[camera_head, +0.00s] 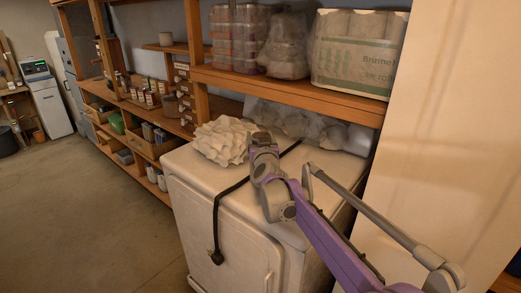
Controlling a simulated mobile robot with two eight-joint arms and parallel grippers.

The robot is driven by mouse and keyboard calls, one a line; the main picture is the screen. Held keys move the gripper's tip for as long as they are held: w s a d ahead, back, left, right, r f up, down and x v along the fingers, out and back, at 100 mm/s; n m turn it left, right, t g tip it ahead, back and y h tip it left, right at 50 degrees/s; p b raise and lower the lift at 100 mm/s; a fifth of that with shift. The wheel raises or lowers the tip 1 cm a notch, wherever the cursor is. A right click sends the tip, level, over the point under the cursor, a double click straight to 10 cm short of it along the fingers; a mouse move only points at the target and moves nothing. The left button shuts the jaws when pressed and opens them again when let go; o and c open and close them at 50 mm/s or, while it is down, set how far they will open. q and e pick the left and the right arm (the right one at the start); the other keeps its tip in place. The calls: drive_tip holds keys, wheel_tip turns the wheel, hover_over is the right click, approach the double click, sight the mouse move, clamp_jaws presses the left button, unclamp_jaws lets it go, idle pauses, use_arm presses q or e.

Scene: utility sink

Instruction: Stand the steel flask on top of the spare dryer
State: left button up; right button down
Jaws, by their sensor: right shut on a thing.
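The spare dryer (237,222) is the white, boxy appliance in the middle of the head view, with a worn top and a front door. My right gripper (262,139) is over the dryer's top, at the end of my purple and grey arm coming from the lower right. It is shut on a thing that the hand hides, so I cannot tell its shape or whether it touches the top. I cannot make out the steel flask anywhere in the view. My left gripper is not in view.
A crumpled whitish bundle (222,140) lies on the dryer's back left. A black cord (217,215) crosses the top and hangs down the front. Plastic-wrapped items (310,128) sit behind, under a wooden shelf (290,92). The top's front left is mostly clear.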

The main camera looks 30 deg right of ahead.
wheel_tip(320, 180, down, 4)
drive_tip(key=shift+f, duration=0.1)
unclamp_jaws()
idle(0.4)
